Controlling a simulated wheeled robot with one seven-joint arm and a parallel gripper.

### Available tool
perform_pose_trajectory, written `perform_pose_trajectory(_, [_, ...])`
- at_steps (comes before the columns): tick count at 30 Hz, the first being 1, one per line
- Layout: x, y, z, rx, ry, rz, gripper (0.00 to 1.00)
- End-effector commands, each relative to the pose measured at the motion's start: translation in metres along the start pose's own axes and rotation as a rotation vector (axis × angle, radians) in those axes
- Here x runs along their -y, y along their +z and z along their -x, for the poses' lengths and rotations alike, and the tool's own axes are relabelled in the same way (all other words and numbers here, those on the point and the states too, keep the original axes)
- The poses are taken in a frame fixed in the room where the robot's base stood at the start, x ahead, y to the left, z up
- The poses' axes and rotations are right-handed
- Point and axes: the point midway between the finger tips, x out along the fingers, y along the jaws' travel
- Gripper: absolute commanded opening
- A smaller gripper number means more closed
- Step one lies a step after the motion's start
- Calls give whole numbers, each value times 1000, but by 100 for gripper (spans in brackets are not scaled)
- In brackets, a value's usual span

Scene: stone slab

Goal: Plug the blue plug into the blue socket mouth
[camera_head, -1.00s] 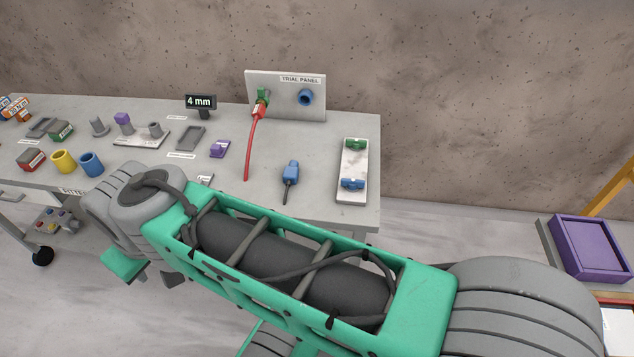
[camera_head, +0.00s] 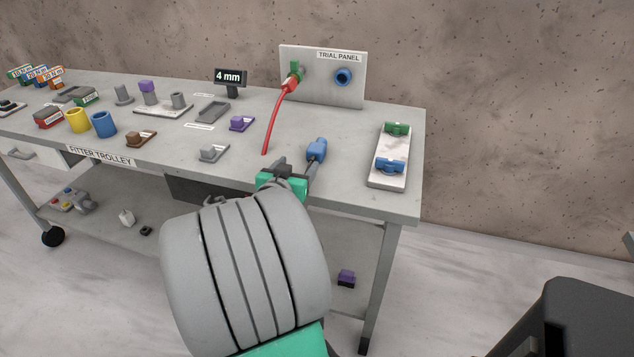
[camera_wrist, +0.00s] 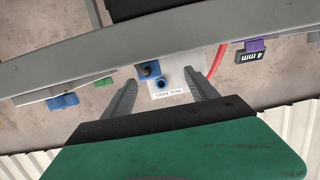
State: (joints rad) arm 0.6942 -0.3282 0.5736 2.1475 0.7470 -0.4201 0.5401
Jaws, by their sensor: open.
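The blue plug (camera_head: 316,150) lies on the trolley top near its front edge. The blue socket mouth (camera_head: 343,77) is on the right of the upright trial panel (camera_head: 318,85). My gripper (camera_head: 297,172) is at the trolley's front edge, just in front of the plug; one finger overlaps the plug's cable end in this view, and contact cannot be told. In the wrist view my open gripper (camera_wrist: 160,78) has the plug (camera_wrist: 149,71) and the socket mouth (camera_wrist: 162,84) showing between its fingers, beyond the tips. Nothing is held.
A white plate with green and blue parts (camera_head: 374,177) lies to the right. A purple part (camera_head: 241,123) and a grey part (camera_head: 213,152) sit to the left.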

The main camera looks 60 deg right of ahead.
Motion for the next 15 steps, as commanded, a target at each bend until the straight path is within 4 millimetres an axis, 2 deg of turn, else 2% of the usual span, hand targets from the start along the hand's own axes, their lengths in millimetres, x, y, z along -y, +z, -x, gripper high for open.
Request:
perform_pose_trajectory(1, [-11, 9, -9, -33, 21, -1, 67])
perform_pose_trajectory(3, [-19, 5, -15, -60, 34, -1, 67])
perform_pose_trajectory(11, [-24, -4, -50, -66, 37, -1, 67])
perform_pose_trajectory(15, [-26, -7, -76, -65, 37, -1, 67])
